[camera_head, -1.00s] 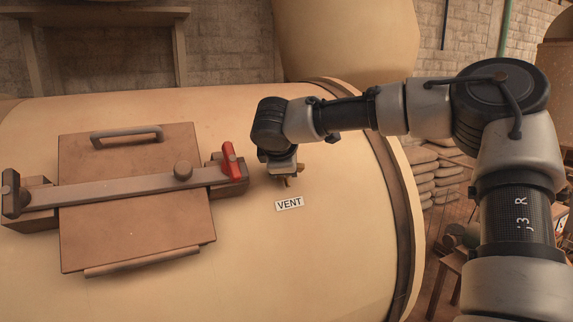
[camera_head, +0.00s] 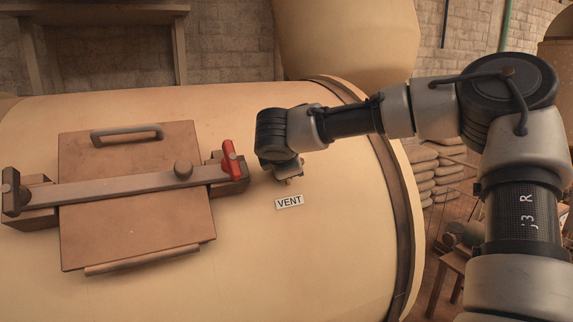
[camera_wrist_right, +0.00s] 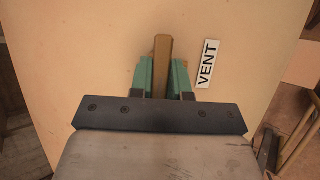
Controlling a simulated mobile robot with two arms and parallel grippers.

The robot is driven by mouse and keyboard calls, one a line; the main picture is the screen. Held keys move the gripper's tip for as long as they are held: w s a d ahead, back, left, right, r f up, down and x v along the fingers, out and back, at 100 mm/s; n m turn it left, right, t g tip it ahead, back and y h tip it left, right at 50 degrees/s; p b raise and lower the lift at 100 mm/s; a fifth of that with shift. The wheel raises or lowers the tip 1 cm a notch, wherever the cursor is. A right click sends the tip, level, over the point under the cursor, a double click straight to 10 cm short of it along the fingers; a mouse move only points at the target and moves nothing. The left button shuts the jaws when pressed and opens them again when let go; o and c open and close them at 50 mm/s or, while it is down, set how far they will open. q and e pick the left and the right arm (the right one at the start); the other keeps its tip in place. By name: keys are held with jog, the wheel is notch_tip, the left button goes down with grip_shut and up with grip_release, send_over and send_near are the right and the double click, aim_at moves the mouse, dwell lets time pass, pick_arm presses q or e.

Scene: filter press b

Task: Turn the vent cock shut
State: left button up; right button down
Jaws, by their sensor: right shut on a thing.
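The vent cock shows as a brass-coloured lever (camera_wrist_right: 163,62) in the right wrist view, beside the VENT label (camera_wrist_right: 207,63). My right gripper (camera_wrist_right: 163,80) has its two green fingers on either side of this lever, shut on it. In the head view my right gripper (camera_head: 289,177) points down at the tan vessel just above the VENT label (camera_head: 289,202). There my wrist hides most of the cock. My left gripper is in neither view.
A square hatch cover (camera_head: 140,225) with a clamp bar (camera_head: 120,190) and a red handle (camera_head: 230,161) lies left of my right gripper. The vessel's dark rim band (camera_head: 402,235) is to the right. The vessel surface below the label is clear.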

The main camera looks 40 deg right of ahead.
jog(key=c, duration=1.1)
grip_release()
jog(key=shift+s+a+r+b, duration=0.25)
jog(key=shift+a+r+b, duration=0.05)
jog(key=shift+a+b, duration=0.1)
jog(key=b+v, duration=0.3)
jog(key=v, duration=0.6)
jog(key=shift+s+a+r, duration=0.15)
jog(key=shift+s+r, duration=0.1)
jog(key=shift+f, duration=0.1)
